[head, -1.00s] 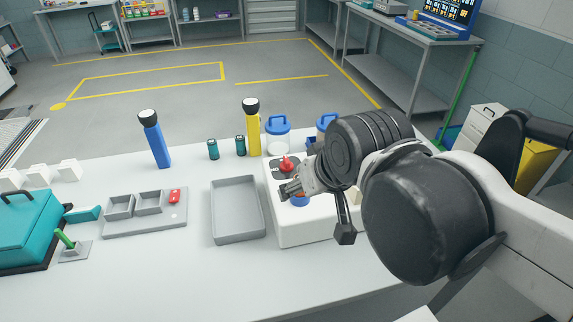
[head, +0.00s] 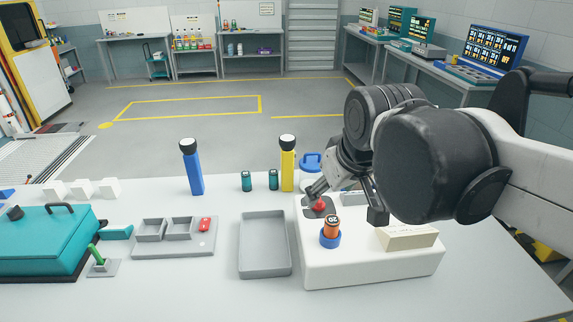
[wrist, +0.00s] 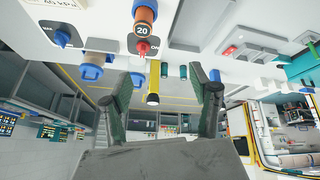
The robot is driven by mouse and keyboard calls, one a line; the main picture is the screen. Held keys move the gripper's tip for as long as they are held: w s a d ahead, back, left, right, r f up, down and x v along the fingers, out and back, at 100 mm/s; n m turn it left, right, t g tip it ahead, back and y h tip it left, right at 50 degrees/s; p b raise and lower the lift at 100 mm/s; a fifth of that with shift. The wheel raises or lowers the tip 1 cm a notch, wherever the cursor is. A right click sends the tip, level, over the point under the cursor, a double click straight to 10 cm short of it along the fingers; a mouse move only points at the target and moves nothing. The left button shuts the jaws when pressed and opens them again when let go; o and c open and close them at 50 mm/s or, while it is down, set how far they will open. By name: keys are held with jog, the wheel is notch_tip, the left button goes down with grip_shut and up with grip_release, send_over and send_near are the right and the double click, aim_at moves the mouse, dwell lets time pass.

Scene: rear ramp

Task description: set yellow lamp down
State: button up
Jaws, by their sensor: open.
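The yellow lamp (head: 287,173), with a black and white head at its top, stands upright on the white table (head: 200,285) behind the white box (head: 370,268). My gripper (head: 314,190) is apart from it, to its right and nearer, above the box's back left part by the red knob (head: 319,204). In the wrist view, which looks upside down, the gripper (wrist: 168,78) has its fingers spread, with nothing held. The yellow lamp (wrist: 153,83) shows beyond and between them.
Two small teal cylinders (head: 246,181) and a blue lamp (head: 192,170) stand left of the yellow lamp. A blue-lidded jar (head: 311,162) is close on its right. An orange cylinder (head: 332,224) stands in a blue ring on the box. An empty grey tray (head: 265,245) lies in front.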

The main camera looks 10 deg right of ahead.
jog(key=w+r+n+g, duration=0.2)
jog(key=w+r+n, duration=0.25)
jog(key=w, duration=0.75)
jog(key=n+g, duration=0.4)
jog(key=n, duration=0.5)
send_over(287, 137)
jog(key=s, duration=0.1)
notch_tip(287, 137, down, 5)
jog(key=shift+f, duration=0.2)
jog(key=shift+w+f, duration=0.45)
jog(key=shift+f, duration=0.25)
notch_tip(287, 137, down, 8)
jog(key=shift+r+p, duration=0.1)
jog(key=shift+p, duration=0.25)
jog(key=shift+s+f+p, duration=0.2)
jog(key=shift+f+p, duration=0.3)
jog(key=shift+f, duration=2.2)
grip_shut()
